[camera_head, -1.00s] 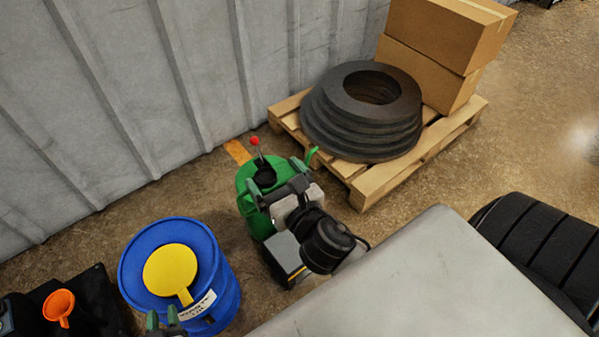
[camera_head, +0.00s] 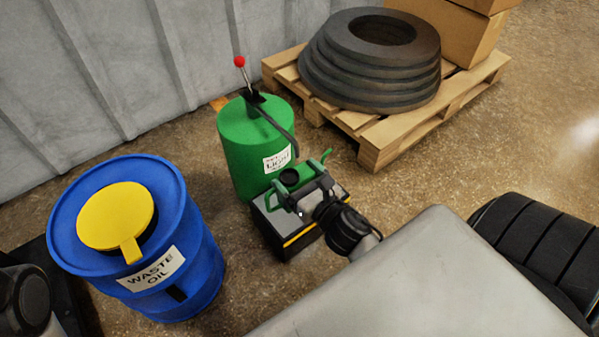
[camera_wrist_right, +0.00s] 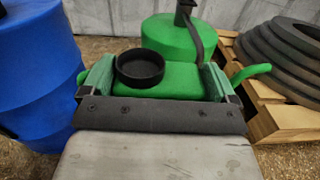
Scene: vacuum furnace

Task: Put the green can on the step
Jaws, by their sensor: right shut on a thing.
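The green can (camera_head: 288,179) is a small can with a black cap and a green spout. My right gripper (camera_head: 302,184) is shut on it. In the right wrist view the can (camera_wrist_right: 185,82) sits between the two finger pads of my right gripper (camera_wrist_right: 156,78), with the spout out to the right. The step (camera_head: 268,215) is a low dark box with a grey top and a yellow stripe. The can is over the step in the head view; I cannot tell whether it touches the top. My left gripper is not in view.
A large green drum (camera_head: 245,150) with a red-knobbed lever pump stands right behind the step. A blue waste oil drum (camera_head: 190,245) with a yellow lid stands to the left. A pallet (camera_head: 385,145) with black rings (camera_head: 345,75) and cartons (camera_head: 465,45) is behind right.

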